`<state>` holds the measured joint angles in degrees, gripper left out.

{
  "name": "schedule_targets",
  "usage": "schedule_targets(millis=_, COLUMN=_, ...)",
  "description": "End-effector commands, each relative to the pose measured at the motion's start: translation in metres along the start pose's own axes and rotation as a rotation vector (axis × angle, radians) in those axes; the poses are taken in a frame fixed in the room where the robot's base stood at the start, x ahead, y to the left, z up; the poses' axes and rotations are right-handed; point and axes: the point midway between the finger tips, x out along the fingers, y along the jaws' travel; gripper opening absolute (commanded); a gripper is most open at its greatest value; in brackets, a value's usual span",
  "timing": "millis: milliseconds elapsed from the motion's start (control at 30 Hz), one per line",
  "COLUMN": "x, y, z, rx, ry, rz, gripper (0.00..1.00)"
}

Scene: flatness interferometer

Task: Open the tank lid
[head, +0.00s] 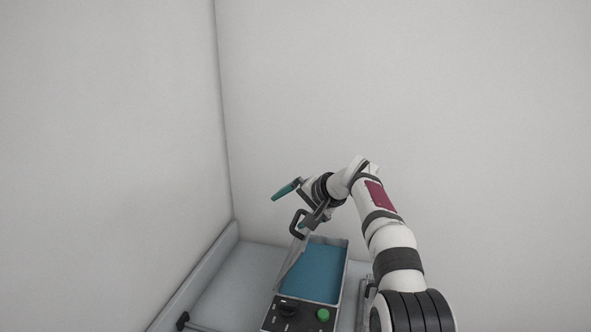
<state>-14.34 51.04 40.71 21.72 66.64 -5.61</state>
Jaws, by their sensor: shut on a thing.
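The tank (346,262) is a narrow box at the lower middle of the head view, with a blue surface (312,272) showing inside. Its grey lid (292,258) stands tilted up along the tank's left side, so the tank's top is uncovered. A dark loop handle (294,222) sits at the lid's upper end. My gripper (309,221) is at this handle and shut on it. The fingertips are small and dark here, and the exact contact is hard to see.
A control panel with a green button (323,315) and a black knob (289,307) is at the tank's near end. A pale bench surface (238,283) lies left of the tank, with a raised edge (200,271) along the wall. White walls close the left and back.

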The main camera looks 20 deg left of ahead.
Motion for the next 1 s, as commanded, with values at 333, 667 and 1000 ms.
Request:
schedule_targets(millis=333, x=-0.049, y=-0.043, z=-0.003, rx=-0.011, ry=0.026, rz=-0.049, gripper=0.3)
schedule_targets(millis=667, x=-0.076, y=-0.057, z=-0.001, rx=-0.011, ry=0.025, rz=-0.046, gripper=0.3)
schedule_targets(millis=1000, x=-0.104, y=-0.072, z=0.002, rx=-0.012, ry=0.025, rz=-0.044, gripper=0.3)
